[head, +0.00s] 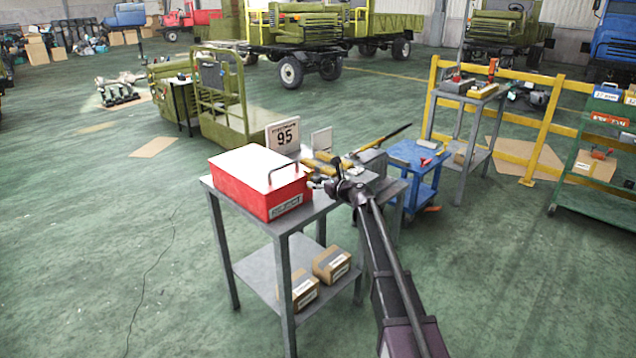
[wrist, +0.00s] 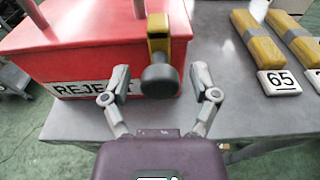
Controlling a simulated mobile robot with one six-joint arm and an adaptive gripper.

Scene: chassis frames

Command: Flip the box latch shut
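The red box (head: 236,189) stands on a grey table (head: 306,215), its lid down, with a handle on top. In the wrist view the red box (wrist: 80,62) carries a REJECT label. A yellow latch (wrist: 158,28) with a dark round knob (wrist: 159,80) is on the box side facing my gripper. My gripper (wrist: 159,72) is open, one finger left and one right of the knob, with gaps showing on both sides. In the head view my gripper (head: 328,185) is at the box's right end, and the latch cannot be made out there.
Yellow bars (wrist: 262,42) lie right of the box with a 65 tag (wrist: 278,82). A 95 sign (head: 283,136) stands behind the box. Cardboard boxes (head: 331,264) lie on the lower shelf. A blue cart (head: 413,155) and yellow railing (head: 531,155) stand beyond.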

